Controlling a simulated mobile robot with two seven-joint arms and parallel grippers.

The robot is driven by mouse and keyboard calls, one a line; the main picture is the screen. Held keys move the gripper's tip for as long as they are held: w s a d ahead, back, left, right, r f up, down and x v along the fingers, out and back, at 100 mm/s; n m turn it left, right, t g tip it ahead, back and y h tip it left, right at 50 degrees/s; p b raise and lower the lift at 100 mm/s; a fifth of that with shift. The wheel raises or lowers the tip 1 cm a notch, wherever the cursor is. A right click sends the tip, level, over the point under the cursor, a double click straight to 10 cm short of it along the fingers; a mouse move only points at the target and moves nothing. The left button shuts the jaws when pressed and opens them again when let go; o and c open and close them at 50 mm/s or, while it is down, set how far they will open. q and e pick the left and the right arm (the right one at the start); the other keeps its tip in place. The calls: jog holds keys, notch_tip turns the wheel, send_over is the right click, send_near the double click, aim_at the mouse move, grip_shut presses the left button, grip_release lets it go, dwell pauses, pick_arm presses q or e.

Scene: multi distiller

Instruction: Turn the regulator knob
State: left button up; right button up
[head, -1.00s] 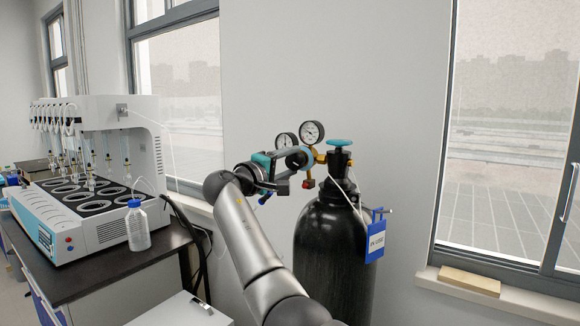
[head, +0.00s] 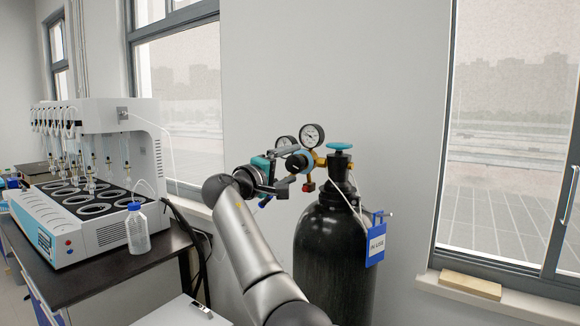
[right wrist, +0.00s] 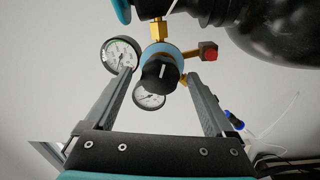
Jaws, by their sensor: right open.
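The pressure regulator (head: 316,163) is mounted at the top of a black gas cylinder (head: 330,245) and has two round gauges. Its black knob (right wrist: 157,72) faces my right wrist camera, in front of a light-blue body (right wrist: 178,55). My right gripper (head: 285,170) is open close to the regulator in the head view. In the right wrist view the two fingers of the right gripper (right wrist: 159,75) lie left and right of the knob, with gaps on both sides. No contact shows. I cannot tell the exact depth between fingertips and knob. My left gripper is out of view.
A gauge (right wrist: 122,53) appears close to the left fingertip. A teal valve handwheel (head: 339,146) tops the cylinder, and a blue tag (head: 376,240) hangs from it. The distiller (head: 95,180) and a bottle (head: 137,228) stand on the bench at left.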

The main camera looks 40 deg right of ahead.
jog(key=r+v, duration=0.1)
jog(key=v, duration=1.4)
jog(key=shift+f+b, duration=0.35)
jog(key=shift+f, duration=0.05)
